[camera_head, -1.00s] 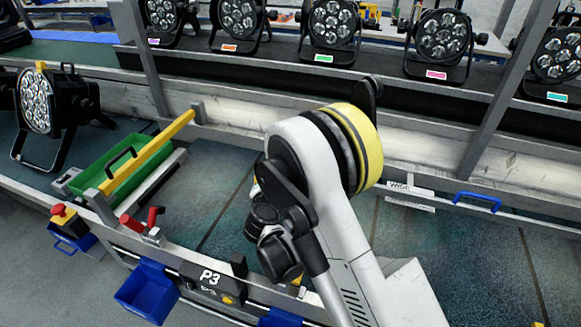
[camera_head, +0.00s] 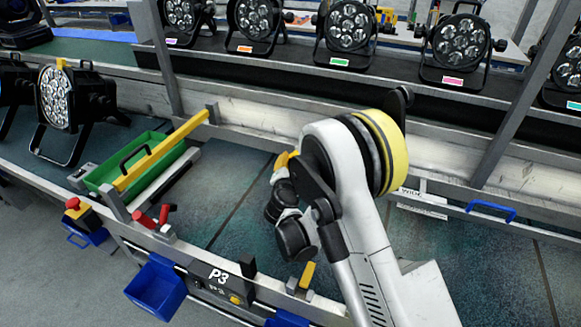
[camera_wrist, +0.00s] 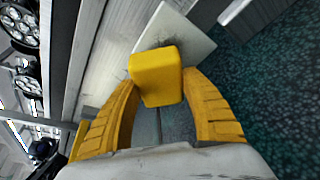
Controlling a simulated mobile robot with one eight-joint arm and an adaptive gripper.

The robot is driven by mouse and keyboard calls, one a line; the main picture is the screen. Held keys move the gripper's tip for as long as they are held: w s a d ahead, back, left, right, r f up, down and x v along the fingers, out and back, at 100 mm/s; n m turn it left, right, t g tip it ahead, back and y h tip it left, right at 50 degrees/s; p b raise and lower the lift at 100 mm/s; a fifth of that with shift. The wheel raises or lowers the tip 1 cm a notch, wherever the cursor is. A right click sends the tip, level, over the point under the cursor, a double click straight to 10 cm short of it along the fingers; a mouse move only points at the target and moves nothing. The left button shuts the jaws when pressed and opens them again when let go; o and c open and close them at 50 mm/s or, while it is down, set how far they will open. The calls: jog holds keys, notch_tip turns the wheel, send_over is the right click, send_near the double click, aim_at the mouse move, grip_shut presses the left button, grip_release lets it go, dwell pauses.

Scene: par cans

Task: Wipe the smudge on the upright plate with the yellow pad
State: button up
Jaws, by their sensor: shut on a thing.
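The yellow pad (camera_wrist: 157,78) is between the two yellow fingers of my gripper (camera_wrist: 160,88) in the wrist view, and the gripper is shut on it. The upright plate (camera_wrist: 196,42) is pale and flat, just beyond the pad and tilted in the picture. A dark grey smudge (camera_wrist: 150,44) shows on the plate right at the pad's far edge; the pad hides part of it. I cannot tell whether the pad touches the plate. In the head view my arm hides the plate and most of the gripper; only a bit of yellow shows beside the wrist.
A green tray (camera_head: 112,171) with a yellow bar stands left on the bench. Lamps (camera_head: 345,25) line the rail behind, and another lamp (camera_head: 62,98) stands at left. A blue handle (camera_head: 491,210) is on the rail at right. The dark belt (camera_head: 235,170) left of my arm is clear.

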jog(key=shift+w+d, duration=0.3)
jog(key=shift+w, duration=0.65)
dwell(0.5)
jog(key=shift+s+d, duration=0.35)
jog(key=shift+d, duration=0.5)
jog(key=shift+s+d, duration=0.35)
jog(key=shift+d, duration=0.45)
jog(key=shift+o, duration=0.2)
jog(key=shift+s+d+f, duration=0.1)
jog(key=shift+s+d, duration=0.05)
jog(key=shift+d, duration=0.5)
jog(key=shift+s+d+f, duration=0.1)
jog(key=shift+d, duration=0.6)
jog(key=shift+w+a+r, duration=0.2)
jog(key=shift+a, duration=0.35)
jog(key=shift+w+a+r, duration=0.15)
jog(key=shift+w+a, duration=0.05)
jog(key=shift+a, duration=0.3)
jog(key=shift+w+a, duration=0.3)
jog(key=shift+a, duration=0.65)
jog(key=shift+w+a, duration=0.25)
jog(key=shift+a, duration=0.65)
jog(key=shift+c, duration=0.2)
